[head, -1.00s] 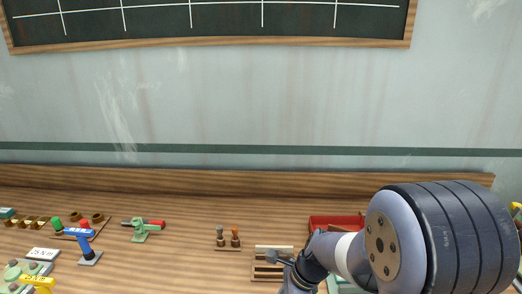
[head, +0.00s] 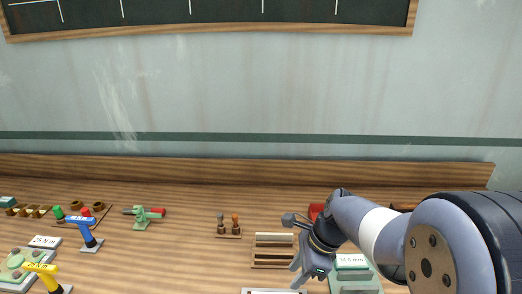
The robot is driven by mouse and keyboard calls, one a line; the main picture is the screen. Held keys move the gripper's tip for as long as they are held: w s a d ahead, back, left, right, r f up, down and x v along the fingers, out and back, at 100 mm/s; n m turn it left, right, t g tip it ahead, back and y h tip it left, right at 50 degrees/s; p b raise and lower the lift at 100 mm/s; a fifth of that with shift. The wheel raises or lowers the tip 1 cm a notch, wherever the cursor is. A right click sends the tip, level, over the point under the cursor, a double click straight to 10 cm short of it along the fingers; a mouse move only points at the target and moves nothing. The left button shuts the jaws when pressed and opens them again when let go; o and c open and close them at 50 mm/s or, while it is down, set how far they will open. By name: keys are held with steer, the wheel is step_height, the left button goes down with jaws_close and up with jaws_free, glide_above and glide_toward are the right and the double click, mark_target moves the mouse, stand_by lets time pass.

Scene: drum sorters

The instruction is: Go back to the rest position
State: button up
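My gripper (head: 299,271) is at the lower middle-right of the head view, above the front part of the wooden bench (head: 180,262). Its grey fingers point down and to the left, partly seen edge-on. I cannot tell how far apart they are, and I see no object between them. My arm comes in from the right and hides part of the bench and a red tray (head: 316,210) behind it.
A slotted wooden rack (head: 273,240) stands just left of my gripper, and a pale green labelled device (head: 353,272) to its right. Two small stamps on a stand (head: 228,233), a green clamp (head: 141,222), blue (head: 84,233) and yellow (head: 44,275) T-handled tools lie further left.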

mark_target(279, 293)
steer(key=x, duration=0.7)
steer(key=shift+a+f, duration=0.1)
steer(key=shift+f, duration=0.25)
steer(key=shift+a+f, duration=0.2)
steer(key=shift+f, duration=0.1)
steer(key=shift+r+p, duration=0.8)
steer(key=shift+r, duration=1.45)
steer(key=shift+d, duration=0.1)
